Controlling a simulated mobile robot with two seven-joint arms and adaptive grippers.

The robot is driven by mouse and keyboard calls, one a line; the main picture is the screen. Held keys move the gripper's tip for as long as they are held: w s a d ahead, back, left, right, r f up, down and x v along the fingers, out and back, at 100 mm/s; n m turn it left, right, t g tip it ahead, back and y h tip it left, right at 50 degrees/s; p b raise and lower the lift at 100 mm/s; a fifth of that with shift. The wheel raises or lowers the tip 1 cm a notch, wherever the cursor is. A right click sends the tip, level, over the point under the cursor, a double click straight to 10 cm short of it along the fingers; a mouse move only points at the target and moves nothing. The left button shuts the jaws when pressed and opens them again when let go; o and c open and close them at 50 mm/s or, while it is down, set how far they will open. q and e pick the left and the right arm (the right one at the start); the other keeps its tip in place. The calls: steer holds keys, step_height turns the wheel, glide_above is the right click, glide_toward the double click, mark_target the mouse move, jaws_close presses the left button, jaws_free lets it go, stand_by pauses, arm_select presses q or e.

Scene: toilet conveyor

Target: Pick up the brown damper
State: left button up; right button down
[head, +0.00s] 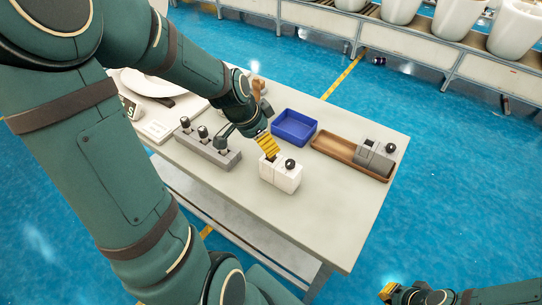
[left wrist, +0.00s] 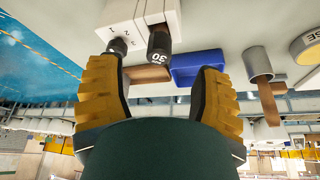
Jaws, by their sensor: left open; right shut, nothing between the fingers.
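A white block (head: 280,174) with a black knob stands near the table's middle. In the left wrist view it shows at the top (left wrist: 140,20), with a dark piece marked 30 (left wrist: 159,42) on it. I cannot tell for sure whether this piece is the brown damper; it looks nearly black. My left gripper (head: 268,147) is just above the white block. Its open fingers (left wrist: 158,76) lie on either side of the dark piece, apart from it. A brown upright thing (head: 258,86) is partly hidden behind my left gripper. My right gripper (head: 386,291) is shut and empty at the lower right.
A grey holder (head: 208,150) with several black-topped pieces stands left of the white block. Behind are a blue bin (head: 294,127) and a brown tray (head: 335,147) bearing a grey block (head: 374,158). The table's front right (head: 335,225) is clear.

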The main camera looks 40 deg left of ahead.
arm_select(q)
steer(key=shift+b+x, duration=0.35)
steer(key=shift+x, duration=2.35)
steer(key=shift+d, duration=0.15)
jaws_close()
